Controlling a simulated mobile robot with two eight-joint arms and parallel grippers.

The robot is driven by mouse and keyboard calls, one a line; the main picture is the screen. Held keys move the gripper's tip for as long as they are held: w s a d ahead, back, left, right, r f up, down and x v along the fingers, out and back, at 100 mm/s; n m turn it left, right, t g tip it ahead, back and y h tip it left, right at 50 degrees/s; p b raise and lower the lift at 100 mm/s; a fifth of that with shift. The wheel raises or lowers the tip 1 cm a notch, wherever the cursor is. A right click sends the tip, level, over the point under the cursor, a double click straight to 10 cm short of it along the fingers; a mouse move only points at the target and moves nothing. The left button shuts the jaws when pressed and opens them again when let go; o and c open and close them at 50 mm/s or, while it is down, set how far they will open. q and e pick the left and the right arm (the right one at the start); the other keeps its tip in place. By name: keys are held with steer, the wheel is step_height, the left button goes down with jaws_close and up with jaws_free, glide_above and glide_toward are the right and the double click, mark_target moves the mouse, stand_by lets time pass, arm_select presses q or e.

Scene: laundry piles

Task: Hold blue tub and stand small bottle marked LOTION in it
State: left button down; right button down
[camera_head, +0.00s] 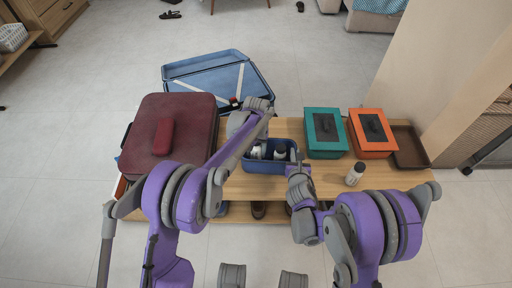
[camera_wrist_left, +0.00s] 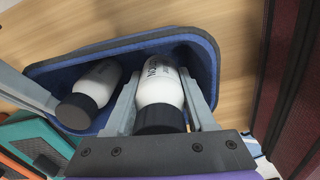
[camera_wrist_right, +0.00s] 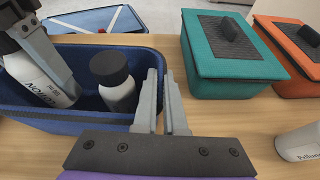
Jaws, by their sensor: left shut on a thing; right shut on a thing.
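The blue tub (camera_head: 262,167) sits on the wooden table; its wall also shows in the right wrist view (camera_wrist_right: 95,113). My left gripper (camera_wrist_left: 161,78) is shut on the white, dark-capped LOTION bottle (camera_wrist_right: 48,82), which is inside the tub's left part and tilted in the right wrist view. Whether its base touches the tub floor is hidden. A second white bottle with a black cap (camera_wrist_right: 118,92) is also in the tub, toward the right; it shows in the left wrist view (camera_wrist_left: 92,88). My right gripper (camera_wrist_right: 160,85) is shut on the tub's right wall.
A teal box (camera_head: 325,135) and an orange box (camera_head: 372,135) stand right of the tub, with a brown tray (camera_head: 409,147) beyond. A maroon case (camera_head: 168,133) is at the left.

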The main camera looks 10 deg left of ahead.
arm_select(q)
steer(key=shift+f, duration=1.75)
steer(key=shift+c, duration=0.8)
jaws_free()
steer(key=shift+r, duration=4.5)
